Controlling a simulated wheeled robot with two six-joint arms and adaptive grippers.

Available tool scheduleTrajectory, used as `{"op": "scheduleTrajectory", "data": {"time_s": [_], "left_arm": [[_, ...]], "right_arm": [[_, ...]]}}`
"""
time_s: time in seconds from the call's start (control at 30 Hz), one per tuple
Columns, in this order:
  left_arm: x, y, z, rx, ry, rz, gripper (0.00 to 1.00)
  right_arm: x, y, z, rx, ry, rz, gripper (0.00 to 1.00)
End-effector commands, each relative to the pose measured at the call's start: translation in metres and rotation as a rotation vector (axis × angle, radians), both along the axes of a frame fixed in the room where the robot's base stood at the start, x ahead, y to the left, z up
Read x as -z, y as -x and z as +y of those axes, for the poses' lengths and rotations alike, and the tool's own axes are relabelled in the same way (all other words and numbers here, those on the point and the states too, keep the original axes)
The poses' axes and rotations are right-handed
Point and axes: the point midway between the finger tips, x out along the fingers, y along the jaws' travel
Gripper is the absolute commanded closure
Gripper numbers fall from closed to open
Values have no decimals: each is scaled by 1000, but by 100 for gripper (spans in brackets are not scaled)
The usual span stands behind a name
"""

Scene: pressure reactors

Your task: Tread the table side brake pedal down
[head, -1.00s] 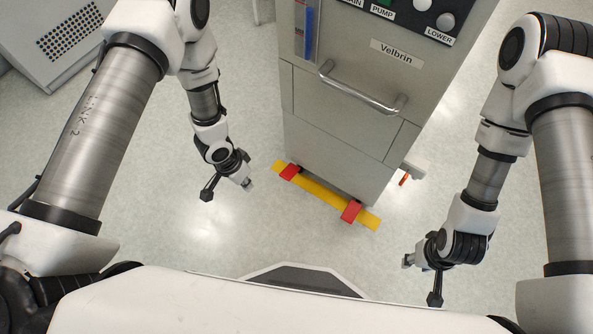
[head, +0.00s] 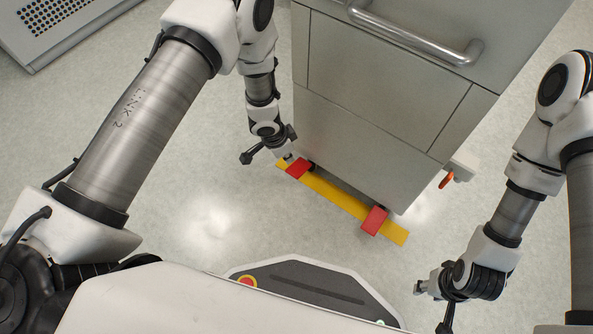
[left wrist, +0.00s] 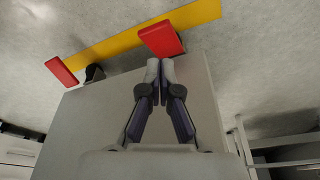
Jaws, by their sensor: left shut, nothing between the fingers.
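Two red brake pedals stick out over a yellow strip (head: 335,194) at the foot of a grey cabinet (head: 370,95). The left pedal (head: 298,168) and right pedal (head: 375,221) also show in the left wrist view, as the near pedal (left wrist: 161,38) and the far pedal (left wrist: 61,71). No label shows which is table side. My left gripper (head: 285,156) is right by the left pedal, shut and empty; in the left wrist view its fingertips (left wrist: 154,68) appear just below that pedal. Contact cannot be told. My right gripper (head: 418,288) hangs away from the cabinet; its finger opening is unclear.
The cabinet has a metal bar handle (head: 415,32) on its front and a small red lever (head: 446,179) at its right side. A grey perforated unit (head: 60,25) stands at the upper left. The floor left of and before the strip is clear.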

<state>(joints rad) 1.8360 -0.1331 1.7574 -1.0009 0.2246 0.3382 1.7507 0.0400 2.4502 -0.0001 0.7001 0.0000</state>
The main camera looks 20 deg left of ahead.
Motion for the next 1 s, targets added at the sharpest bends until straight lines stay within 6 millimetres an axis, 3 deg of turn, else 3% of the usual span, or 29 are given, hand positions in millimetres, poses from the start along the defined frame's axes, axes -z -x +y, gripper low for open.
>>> {"op": "scheduleTrajectory", "data": {"time_s": [0.23, 0.63, 1.0], "left_arm": [[10, -1, -1, -1, -1, 1, 100], [62, -10, -10, -1, 0, 0, 100], [68, -12, -12, -2, 0, 0, 100]], "right_arm": [[9, 0, 0, 0, 0, 0, 60], [51, 0, 0, 3, 0, -1, 60], [54, -1, -1, 5, 1, -3, 60]]}}
